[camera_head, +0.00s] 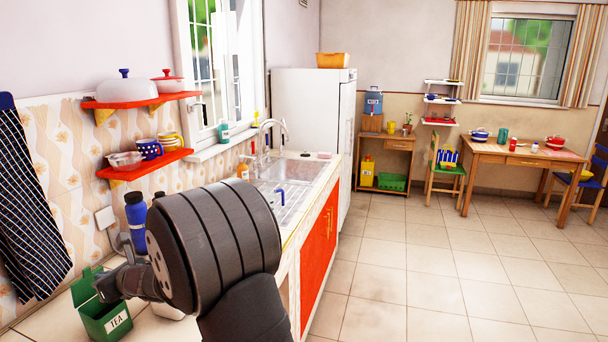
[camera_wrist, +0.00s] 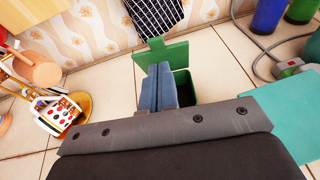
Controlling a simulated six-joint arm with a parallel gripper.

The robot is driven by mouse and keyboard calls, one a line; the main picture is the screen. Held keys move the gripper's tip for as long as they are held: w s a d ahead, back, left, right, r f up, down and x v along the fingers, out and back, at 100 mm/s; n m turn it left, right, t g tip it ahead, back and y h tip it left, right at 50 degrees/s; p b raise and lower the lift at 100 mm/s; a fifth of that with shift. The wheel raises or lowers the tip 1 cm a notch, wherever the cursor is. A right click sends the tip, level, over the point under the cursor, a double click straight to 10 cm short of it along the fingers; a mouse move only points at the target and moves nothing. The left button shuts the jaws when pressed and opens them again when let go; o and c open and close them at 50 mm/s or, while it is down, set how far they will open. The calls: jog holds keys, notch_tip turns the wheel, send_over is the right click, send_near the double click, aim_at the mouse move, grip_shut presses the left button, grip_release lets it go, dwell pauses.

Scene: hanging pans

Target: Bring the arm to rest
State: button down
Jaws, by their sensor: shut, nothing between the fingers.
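My gripper (camera_head: 108,288) is low at the left of the head view, over the worktop at the opened green tea box (camera_head: 118,322). In the wrist view my gripper (camera_wrist: 156,72) is shut, its two blue-grey fingers together with nothing between them. The tea box (camera_wrist: 181,86) is right behind and beside the fingers there, its lid (camera_wrist: 152,52) raised. I cannot tell whether the fingers touch it. My dark arm hides part of the worktop in the head view.
A blue bottle (camera_head: 136,220) stands beyond the gripper. The wrist view shows a patterned container (camera_wrist: 62,116) at left and a teal item (camera_wrist: 288,110) at right. A cable with a plug (camera_wrist: 289,66) lies near bottles. The sink (camera_head: 292,172) and red shelves (camera_head: 128,102) are farther off.

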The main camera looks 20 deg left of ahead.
jog(key=shift+w+a+r, duration=0.1)
jog(key=shift+a+r, duration=0.15)
jog(key=shift+a, duration=0.75)
jog(key=shift+w+a+r, duration=0.1)
jog(key=shift+a+r, duration=0.15)
jog(key=shift+a, duration=0.7)
jog(key=shift+d+f, duration=0.1)
jog(key=shift+d, duration=0.35)
jog(key=s+d+r, duration=0.1)
jog(key=d+r, duration=0.6)
jog(key=d, duration=0.1)
send_near(88, 269)
notch_tip(88, 269, down, 3)
jog(key=a, duration=0.5)
jog(key=a+r, duration=0.1)
jog(key=shift+w+a, duration=0.2)
jog(key=shift+w, duration=0.1)
jog(key=d+f, duration=0.2)
jog(key=f, duration=0.1)
jog(key=d+f, duration=0.2)
jog(key=f, duration=0.1)
jog(key=d+f, duration=0.3)
jog(key=shift+s+d, duration=0.1)
jog(key=shift+s, duration=0.25)
jog(key=shift+r, duration=0.15)
